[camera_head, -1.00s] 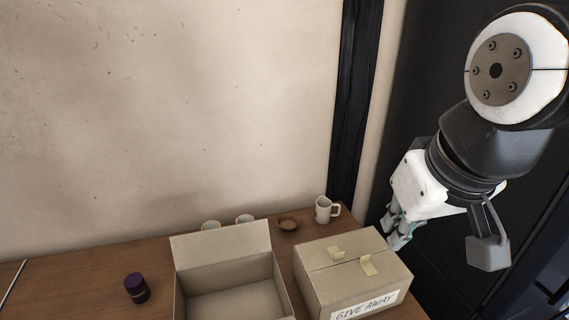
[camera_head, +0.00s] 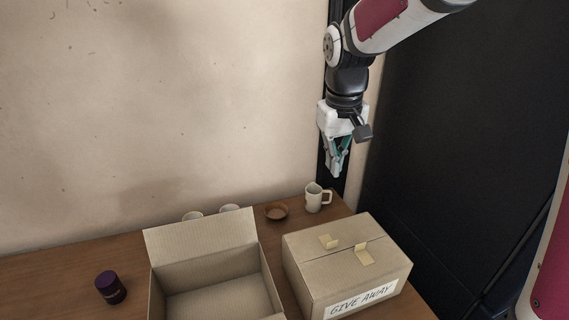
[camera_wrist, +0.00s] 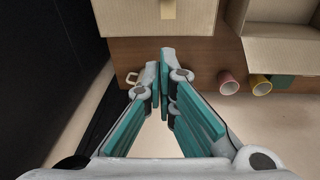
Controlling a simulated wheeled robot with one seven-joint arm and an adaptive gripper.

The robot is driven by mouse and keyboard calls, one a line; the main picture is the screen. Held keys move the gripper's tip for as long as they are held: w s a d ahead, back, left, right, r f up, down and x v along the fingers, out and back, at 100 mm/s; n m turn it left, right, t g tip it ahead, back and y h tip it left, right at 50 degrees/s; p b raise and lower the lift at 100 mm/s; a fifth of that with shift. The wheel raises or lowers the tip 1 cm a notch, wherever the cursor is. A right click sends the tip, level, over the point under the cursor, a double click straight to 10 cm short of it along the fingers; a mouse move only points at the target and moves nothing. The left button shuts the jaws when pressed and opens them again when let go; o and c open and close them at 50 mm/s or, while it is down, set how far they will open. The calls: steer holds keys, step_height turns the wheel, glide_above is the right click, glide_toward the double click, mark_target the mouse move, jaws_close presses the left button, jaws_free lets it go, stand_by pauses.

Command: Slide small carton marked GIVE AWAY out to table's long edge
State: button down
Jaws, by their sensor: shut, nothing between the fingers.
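The small closed carton marked GIVE AWAY (camera_head: 335,251) sits on the right end of the brown wooden table (camera_head: 50,275), its label facing the front and tape pieces on its top. It also shows at the top of the wrist view (camera_wrist: 130,18). My gripper (camera_head: 335,172) is shut and empty, pointing down in the air behind the carton and above the white mug. In the wrist view my gripper's fingertips (camera_wrist: 166,58) are together, apart from the carton in the picture.
An open box (camera_head: 205,255) stands left of the carton with a narrow gap between. Behind them are a white mug (camera_head: 313,198), a brown bowl (camera_head: 277,211) and two cups, pink (camera_wrist: 229,84) and yellow (camera_wrist: 260,85). A purple jar (camera_head: 110,287) stands left. The wall is close behind.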

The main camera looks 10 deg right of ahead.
steer(key=w+d+f+g+b, duration=0.2)
steer(key=w+f+b, duration=0.1)
steer(key=w+f, duration=1.15)
steer(key=s+f, duration=0.5)
steer(key=f, duration=0.7)
steer(key=shift+s+d+y, duration=0.3)
steer(key=shift+s+d, duration=0.05)
steer(key=shift+s, duration=0.1)
